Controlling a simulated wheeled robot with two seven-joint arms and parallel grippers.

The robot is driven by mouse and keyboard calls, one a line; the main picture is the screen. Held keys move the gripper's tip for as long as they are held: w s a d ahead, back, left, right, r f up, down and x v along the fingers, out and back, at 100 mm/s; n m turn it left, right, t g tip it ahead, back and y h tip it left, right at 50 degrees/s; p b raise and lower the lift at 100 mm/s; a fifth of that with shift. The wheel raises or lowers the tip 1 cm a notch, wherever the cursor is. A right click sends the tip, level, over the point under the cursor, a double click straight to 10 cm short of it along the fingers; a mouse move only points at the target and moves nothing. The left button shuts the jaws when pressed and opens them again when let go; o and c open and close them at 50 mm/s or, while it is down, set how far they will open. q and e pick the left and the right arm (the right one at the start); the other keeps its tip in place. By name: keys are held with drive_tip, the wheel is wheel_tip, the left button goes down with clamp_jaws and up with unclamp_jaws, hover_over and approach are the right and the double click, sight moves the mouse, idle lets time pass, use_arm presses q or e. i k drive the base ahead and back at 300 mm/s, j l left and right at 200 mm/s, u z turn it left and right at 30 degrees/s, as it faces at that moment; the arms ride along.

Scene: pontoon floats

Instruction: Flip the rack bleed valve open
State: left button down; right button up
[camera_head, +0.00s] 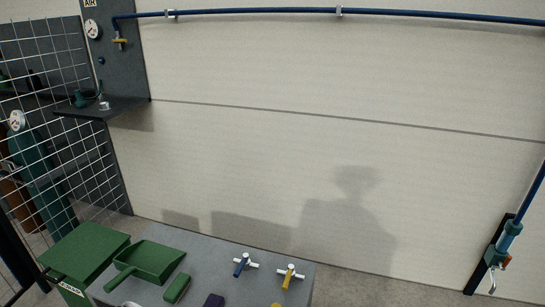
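Neither of my grippers is in view. Several valve-like parts show, and I cannot tell which one is the rack bleed valve. A small fitting with a yellow lever (120,41) hangs at the left end of the blue pipe on a dark wall panel, beside a round white gauge (92,29). Two T-shaped valve pieces, one blue (243,264) and one yellow (290,276), lie on the grey table. A teal unit (509,237) with a small red part and a silver hook below is on a dark wall plate at the right. Lever positions are too small to read.
The grey table (215,262) holds a green dustpan (150,262) and a green block-like object (177,289). A green bin (85,250) stands left of it. A wire mesh (55,110) fronts gas cylinders. A dark shelf (125,108) juts from the wall. Floor between table and right unit looks clear.

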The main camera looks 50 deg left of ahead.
sight(245, 255)
drive_tip(key=u, duration=1.75)
